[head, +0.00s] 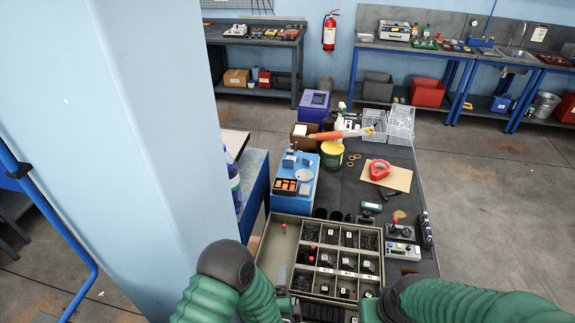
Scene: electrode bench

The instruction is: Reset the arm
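My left arm (228,275) comes in at the bottom, left of the compartment tray, with a dark joint and green sleeve. My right arm (450,302) comes in from the bottom right and covers the tray's lower right corner. Both arms bend down and run out of the bottom edge. I see no fingertips of either gripper, so I cannot see whether they hold anything.
The divided tray (267,256) lies on the dark bench between my arms. Beyond it are a control box (403,251), a joystick box (399,232), a red tape dispenser (380,169), a blue stand (303,188) and wire baskets (400,126). A pale blue pillar (160,130) stands left.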

